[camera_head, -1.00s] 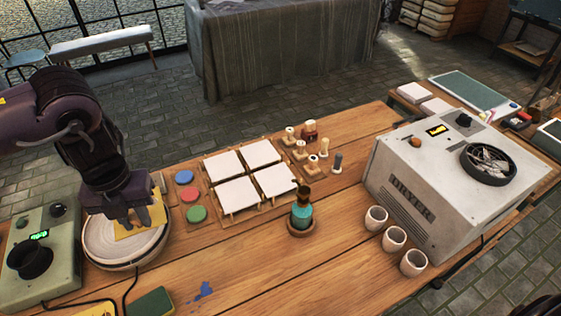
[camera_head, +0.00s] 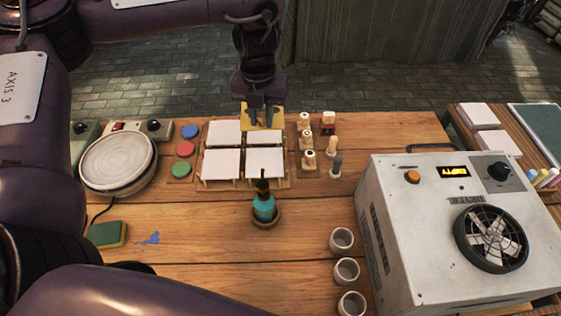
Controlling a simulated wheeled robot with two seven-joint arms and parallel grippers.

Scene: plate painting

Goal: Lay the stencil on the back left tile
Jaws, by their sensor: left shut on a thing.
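My left gripper (camera_head: 262,114) is shut on the yellow stencil (camera_head: 276,117) and holds it upright or tilted at the back edge of the tile rack. In the picture the stencil stands behind and partly across the back right tile (camera_head: 264,138); its exact height above the table I cannot tell. The back left tile (camera_head: 223,133) lies to its left, white and bare. The front left tile (camera_head: 222,163) and front right tile (camera_head: 265,162) are also white and bare. My right gripper is not in view.
A round turntable (camera_head: 118,162) is at the left, the dryer (camera_head: 455,230) and several cups (camera_head: 342,240) at the right.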

